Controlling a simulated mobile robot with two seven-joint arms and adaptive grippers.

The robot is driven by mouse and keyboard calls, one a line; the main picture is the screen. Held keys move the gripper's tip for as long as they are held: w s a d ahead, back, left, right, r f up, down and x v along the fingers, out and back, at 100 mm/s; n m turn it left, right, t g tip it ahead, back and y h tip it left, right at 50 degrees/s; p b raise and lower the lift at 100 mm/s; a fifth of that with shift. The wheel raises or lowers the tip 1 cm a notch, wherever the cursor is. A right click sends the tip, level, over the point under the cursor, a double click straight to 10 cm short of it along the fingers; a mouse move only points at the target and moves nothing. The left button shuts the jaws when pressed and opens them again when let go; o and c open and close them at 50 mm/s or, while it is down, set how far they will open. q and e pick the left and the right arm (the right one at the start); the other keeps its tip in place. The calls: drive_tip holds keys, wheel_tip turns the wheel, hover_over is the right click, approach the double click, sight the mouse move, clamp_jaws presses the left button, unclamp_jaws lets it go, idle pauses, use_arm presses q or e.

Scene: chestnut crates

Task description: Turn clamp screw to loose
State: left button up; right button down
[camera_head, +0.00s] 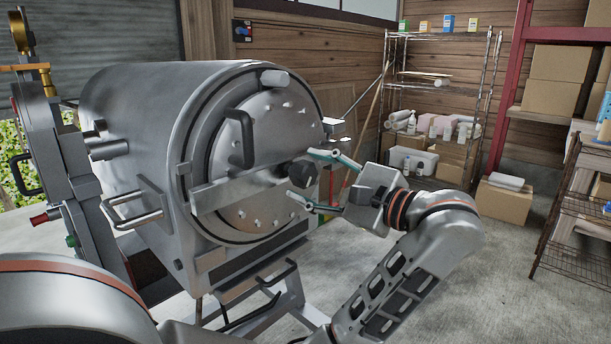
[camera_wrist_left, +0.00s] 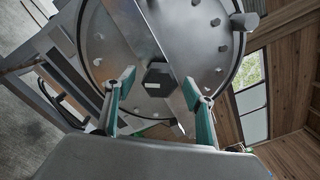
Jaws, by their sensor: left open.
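The clamp screw is a dark, faceted knob (camera_head: 302,172) on the flat metal bar (camera_head: 235,190) across the round door (camera_head: 262,125) of a large metal cylinder. The knob also shows in the left wrist view (camera_wrist_left: 158,80), in front of the door. My left gripper (camera_head: 304,175) faces the door with its teal fingers spread, one above and one below the knob in the head view. In the left wrist view my left gripper (camera_wrist_left: 159,82) has a fingertip on either side of the knob, with visible gaps. No contact shows. My right gripper is not in view.
Handles stick out from the door (camera_head: 240,140) and from the cylinder's side (camera_head: 135,208). A column with a gauge (camera_head: 45,130) stands at the left. A wire shelf (camera_head: 440,110) and cardboard boxes (camera_head: 503,200) stand at the back right. The floor at the right is mostly clear.

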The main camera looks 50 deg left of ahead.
use_arm(q)
drive_tip(key=shift+s+a, duration=0.1)
drive_tip(key=shift+a, duration=0.7)
drive_tip(key=c, duration=1.1)
drive_tip(key=shift+f+n+b, duration=0.2)
drive_tip(key=shift+n+b, duration=0.15)
drive_tip(key=shift+n, duration=0.35)
drive_tip(key=shift+r, duration=0.2)
drive_tip(key=o, duration=1.1)
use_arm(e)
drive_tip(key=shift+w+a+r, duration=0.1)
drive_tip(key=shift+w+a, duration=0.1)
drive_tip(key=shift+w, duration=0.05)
